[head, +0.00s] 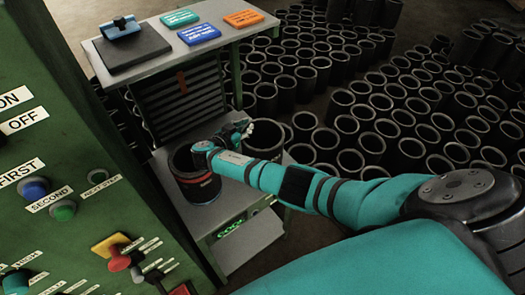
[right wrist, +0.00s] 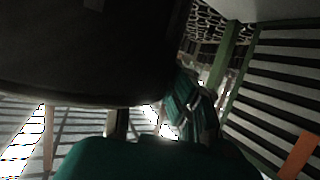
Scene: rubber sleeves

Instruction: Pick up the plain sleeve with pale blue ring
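A black sleeve (head: 201,190) stands upright on the lower grey shelf, partly covered by my right arm. In the right wrist view a large dark curved surface (right wrist: 80,50) fills the upper left, very near a teal finger (right wrist: 185,105). I cannot tell whether the finger touches it or whether the gripper is closed. My left gripper is not in view.
Many plain black sleeves (head: 375,145) stand on the floor at right. The upper grey table (head: 165,60) holds a black block (head: 130,50) and coloured signs. A green control panel (head: 60,150) with buttons is close at left.

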